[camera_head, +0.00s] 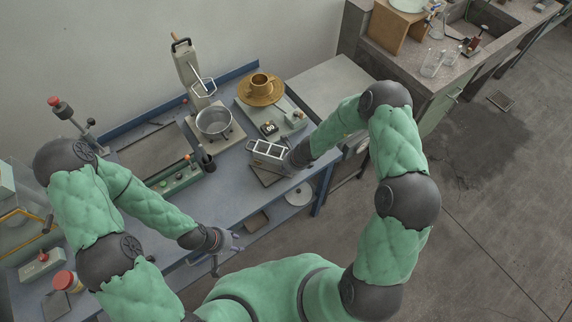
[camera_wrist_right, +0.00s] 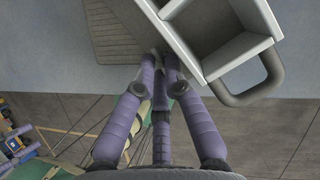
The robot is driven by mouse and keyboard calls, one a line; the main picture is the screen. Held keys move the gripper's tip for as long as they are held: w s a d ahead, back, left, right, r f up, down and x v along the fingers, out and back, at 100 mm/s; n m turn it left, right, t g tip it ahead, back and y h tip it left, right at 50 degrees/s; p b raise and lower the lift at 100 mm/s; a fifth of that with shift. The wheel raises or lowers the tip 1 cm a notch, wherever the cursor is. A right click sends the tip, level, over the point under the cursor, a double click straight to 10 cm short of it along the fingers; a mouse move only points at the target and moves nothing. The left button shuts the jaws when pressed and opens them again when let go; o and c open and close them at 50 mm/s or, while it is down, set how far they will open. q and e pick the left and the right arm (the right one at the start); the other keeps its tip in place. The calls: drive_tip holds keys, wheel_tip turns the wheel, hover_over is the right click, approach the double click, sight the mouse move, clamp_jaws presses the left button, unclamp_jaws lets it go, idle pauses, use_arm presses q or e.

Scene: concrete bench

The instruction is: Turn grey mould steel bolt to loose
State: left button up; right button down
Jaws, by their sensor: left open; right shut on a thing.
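The grey mould (camera_head: 267,149) with open compartments sits near the front right edge of the blue bench. In the right wrist view, the mould (camera_wrist_right: 212,62) shows its open compartments and a curved grey handle (camera_wrist_right: 258,88). My right gripper (camera_wrist_right: 163,60) is shut, its purple fingers closed together at the mould's near side. The steel bolt is hidden between the fingertips, so I cannot see how far it is turned. In the head view, my right gripper (camera_head: 287,166) is beside the mould's right end, mostly hidden by the arm. My left gripper (camera_head: 228,248) is open and empty in front of the bench.
A dark ribbed plate (camera_wrist_right: 112,38) lies beside the mould. A steel pan (camera_head: 214,121) stands on a scale behind it. A brass cup and saucer (camera_head: 261,92) sit on a grey device at the back right. A green control box (camera_head: 180,178) is to the left.

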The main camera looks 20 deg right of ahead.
drive_tip(key=shift+w+d+r+n+g+p, duration=0.15)
drive_tip(key=shift+n+p, duration=0.25)
drive_tip(key=shift+p, duration=1.05)
drive_tip(key=shift+a+r+n+g+p, duration=0.15)
drive_tip(key=shift+n+p, duration=0.25)
drive_tip(key=shift+p, duration=1)
drive_tip(key=shift+d+f+n+y+p, duration=0.1)
drive_tip(key=shift+f+n+y+p, duration=0.2)
drive_tip(key=shift+p, duration=0.5)
drive_tip(key=c, duration=1.6)
unclamp_jaws()
